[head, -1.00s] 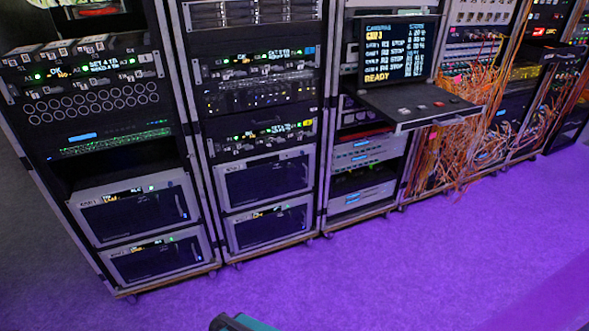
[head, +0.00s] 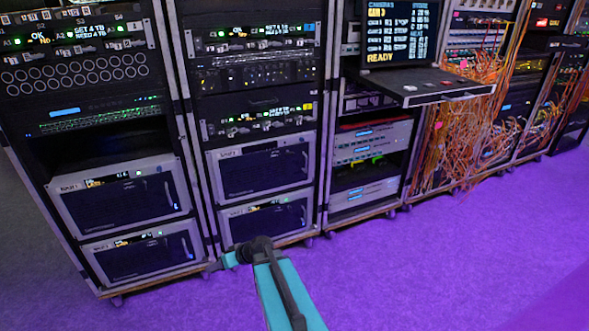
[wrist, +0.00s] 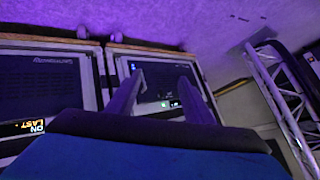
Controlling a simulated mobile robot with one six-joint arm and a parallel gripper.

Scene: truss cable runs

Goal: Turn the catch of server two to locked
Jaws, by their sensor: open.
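Four silver-framed server boxes sit low in the two left racks: upper left (head: 120,200), lower left (head: 142,254), upper right (head: 263,168) and lower right (head: 264,220). Their labels are too small to tell which is server two, and no catch shows clearly. My gripper (head: 213,266) is low in front of the racks, near the foot of the lower boxes. In the wrist view my gripper (wrist: 162,80) has its two fingers apart with nothing between them. A dark server front (wrist: 158,82) lies beyond the fingers, and another (wrist: 45,80) is at left.
A pull-out shelf (head: 428,88) with a screen above it juts from the third rack. Orange cables (head: 460,135) hang from the racks at right. A metal truss (wrist: 283,95) shows right in the wrist view. The purple floor (head: 420,260) is clear at front right.

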